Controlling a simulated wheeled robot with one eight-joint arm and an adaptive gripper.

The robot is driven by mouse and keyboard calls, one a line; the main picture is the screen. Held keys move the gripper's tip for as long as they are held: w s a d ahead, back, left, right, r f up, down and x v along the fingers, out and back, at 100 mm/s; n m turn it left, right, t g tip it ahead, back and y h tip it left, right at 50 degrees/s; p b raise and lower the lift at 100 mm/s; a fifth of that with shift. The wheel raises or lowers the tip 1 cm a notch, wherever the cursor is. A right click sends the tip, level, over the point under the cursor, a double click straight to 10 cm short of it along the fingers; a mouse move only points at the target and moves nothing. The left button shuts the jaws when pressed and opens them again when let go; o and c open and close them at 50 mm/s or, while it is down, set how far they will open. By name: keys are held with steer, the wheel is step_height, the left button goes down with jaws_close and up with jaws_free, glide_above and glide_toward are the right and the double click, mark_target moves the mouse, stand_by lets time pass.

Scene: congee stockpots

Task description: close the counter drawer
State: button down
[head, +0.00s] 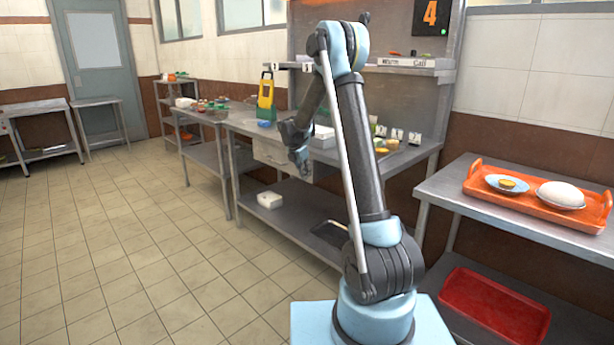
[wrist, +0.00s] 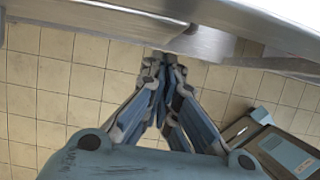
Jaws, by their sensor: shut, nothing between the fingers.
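The counter drawer (head: 268,153) has a pale front and sits under the top of the middle steel counter (head: 240,122). My arm hides its right part, and I cannot tell how far out it stands. My gripper (head: 303,172) is at the drawer's right side in the head view, pointing down. In the wrist view my gripper (wrist: 158,62) has its fingers together with nothing between them. The fingertips are close to a grey metal edge across the top of that view; I cannot tell whether they touch it.
A yellow device (head: 265,92) and food containers stand on the counter. The lower shelf holds a white box (head: 270,200) and a dark tray (head: 331,233). At right, a table bears an orange tray (head: 480,187) above a red tray (head: 492,306). The tiled floor at left is clear.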

steer(key=s+a+f+v, duration=0.1)
steer(key=s+a+v, duration=0.1)
steer(key=v, duration=0.9)
steer(key=s+d+r+m+y, duration=0.15)
steer(key=s+d+m, duration=0.25)
steer(key=s, duration=0.4)
steer(key=s+d+r+m, duration=0.3)
steer(key=s+d+m, duration=0.15)
steer(key=s, duration=0.35)
steer(key=s+d+r+m, duration=0.2)
steer(key=s+d+m, duration=0.25)
steer(key=s, duration=0.35)
steer(key=s+d+f+m+y, duration=0.1)
steer(key=s+f+m, duration=0.5)
steer(key=s, duration=0.6)
steer(key=s+d+f+m+y, duration=0.1)
steer(key=s+d+f+m, duration=0.2)
steer(key=s, duration=1)
step_height(320, 180, down, 3)
steer(key=m, duration=0.4)
steer(key=shift+s+d+f+g, duration=0.25)
steer(key=shift+s+g, duration=0.05)
steer(key=shift+a, duration=0.1)
